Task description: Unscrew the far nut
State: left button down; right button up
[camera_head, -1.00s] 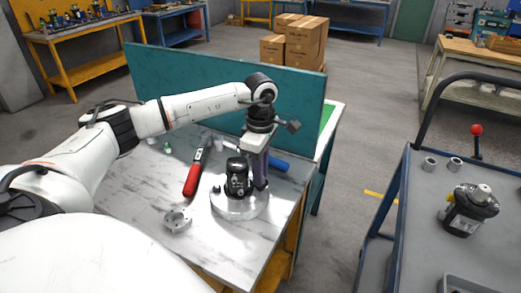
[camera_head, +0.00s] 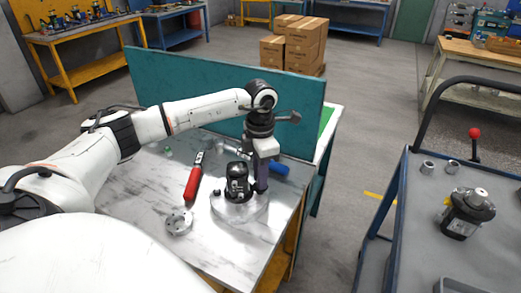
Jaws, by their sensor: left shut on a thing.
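A small dark nut (camera_head: 216,193) shows at the left side of the motor's flange. My left gripper (camera_head: 261,186) points straight down at the far right side of the motor, close beside it. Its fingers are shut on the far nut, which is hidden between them. My right gripper is not in view.
A red-handled tool (camera_head: 192,183), a grey ring part (camera_head: 179,222) and a blue cylindrical item (camera_head: 279,168) lie on the bench. A teal panel (camera_head: 200,85) stands behind. A blue cart (camera_head: 420,215) at right holds another motor (camera_head: 467,213) and two metal rings.

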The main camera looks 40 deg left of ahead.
pick_arm(q)
jog(key=shift+n, duration=0.4)
jog(key=shift+r, duration=2.05)
